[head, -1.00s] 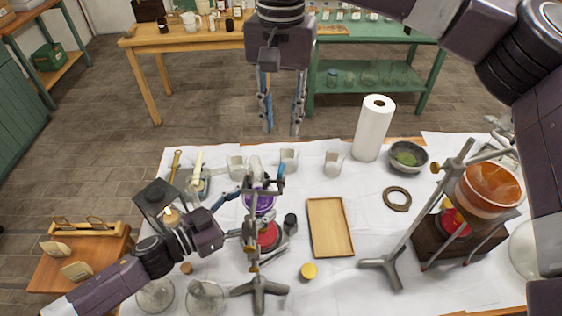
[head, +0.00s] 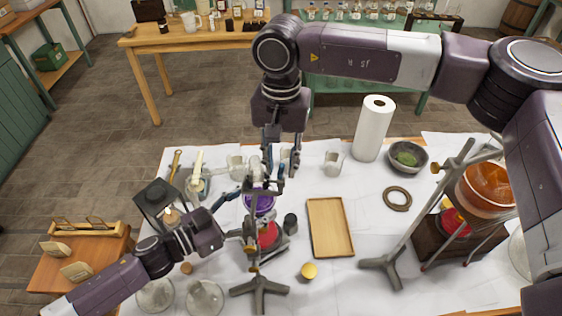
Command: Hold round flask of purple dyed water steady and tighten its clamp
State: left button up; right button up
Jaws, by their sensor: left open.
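The round flask of purple dyed water (head: 259,199) hangs on a stand (head: 259,285) with a tripod foot, above a red-topped burner or heater (head: 267,234). Its clamp (head: 266,186) is at the flask's neck, partly hidden by my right gripper. My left gripper (head: 240,213) comes in from the left with its fingers apart, one near the flask's side and one lower by the stand. I cannot tell whether it touches the glass. My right gripper (head: 280,162) points down from above with its fingers apart, just over the clamp; contact is unclear.
A wooden tray (head: 331,228), a yellow-topped jar (head: 308,271) and a small dark bottle (head: 290,223) stand to the right.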

grip_shut()
jog(key=shift+m, duration=0.4)
jog(key=m, duration=1.1)
dwell(0.4)
jog(key=shift+r, duration=0.1)
dwell(0.4)
grip_release()
